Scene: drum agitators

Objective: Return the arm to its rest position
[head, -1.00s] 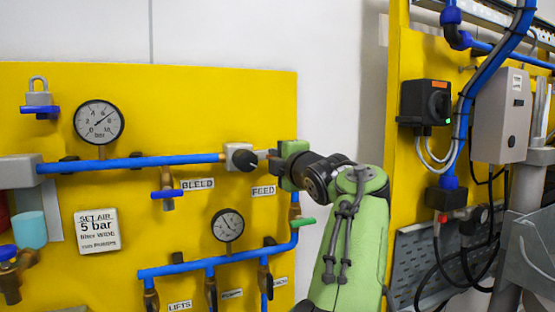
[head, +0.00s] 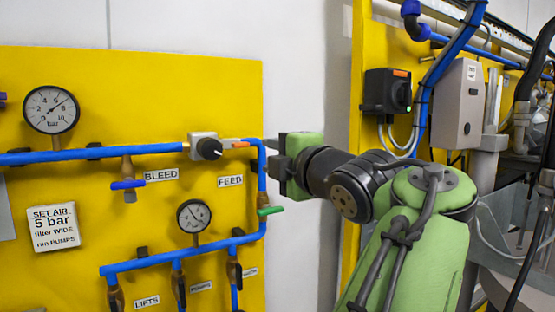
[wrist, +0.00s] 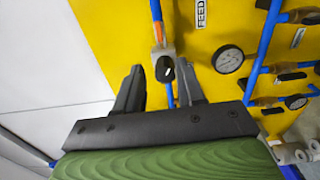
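My gripper (head: 272,155) is at the right edge of the yellow board, its dark fingers toward the board and its green body behind them. In the wrist view my gripper (wrist: 160,67) has its two fingers spread apart with nothing held between them. The grey block with a black knob (head: 207,147) sits on the upper blue pipe, left of my gripper and apart from it. That block also shows beyond the fingers in the wrist view (wrist: 164,68). My green and black arm reaches up from the lower right.
A black switch box (head: 387,93) and grey cabinet (head: 459,104) are on the right. Bare wall lies between the boards.

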